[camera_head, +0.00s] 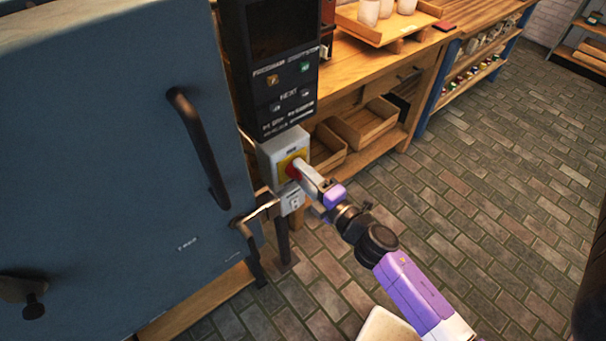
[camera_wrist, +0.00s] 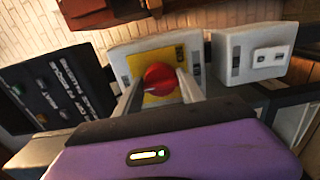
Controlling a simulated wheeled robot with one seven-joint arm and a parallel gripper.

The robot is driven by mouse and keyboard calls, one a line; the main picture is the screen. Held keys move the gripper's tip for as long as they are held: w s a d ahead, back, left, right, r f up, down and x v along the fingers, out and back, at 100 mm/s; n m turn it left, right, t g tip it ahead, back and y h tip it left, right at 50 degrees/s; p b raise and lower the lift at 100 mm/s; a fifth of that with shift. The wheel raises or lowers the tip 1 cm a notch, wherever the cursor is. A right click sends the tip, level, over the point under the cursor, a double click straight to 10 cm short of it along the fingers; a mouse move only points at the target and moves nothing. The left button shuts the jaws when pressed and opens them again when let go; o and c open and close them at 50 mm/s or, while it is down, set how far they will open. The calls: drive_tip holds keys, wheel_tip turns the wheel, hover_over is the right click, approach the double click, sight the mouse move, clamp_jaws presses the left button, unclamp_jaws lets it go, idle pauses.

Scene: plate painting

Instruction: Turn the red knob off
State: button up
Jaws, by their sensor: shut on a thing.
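The red knob (camera_wrist: 160,79) sits on a yellow plate (camera_wrist: 165,57) on the front of a pale grey switch box (camera_wrist: 122,61). In the head view the knob (camera_head: 292,170) shows as a small red patch at the tip of my gripper (camera_head: 298,172), partly hidden by it. In the wrist view the two fingers of my gripper (camera_wrist: 158,88) stand on either side of the knob, shut on it. Small markings show on the box, too blurred to read.
A blue cabinet door (camera_head: 100,150) with a dark handle (camera_head: 200,145) stands left. A black control panel (camera_head: 280,75) is above the switch box. A smaller socket box (camera_head: 292,199) is below it. A wooden workbench (camera_head: 350,70) is behind; the brick floor (camera_head: 500,180) at right is clear.

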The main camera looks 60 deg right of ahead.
drive_tip(key=o, duration=1.3)
drive_tip(key=shift+o, duration=0.2)
drive_tip(key=shift+s, duration=0.1)
drive_tip(key=b+v, duration=0.2)
drive_tip(key=v, duration=0.5)
drive_tip(key=shift+s, duration=0.3)
drive_tip(key=shift+a, duration=0.15)
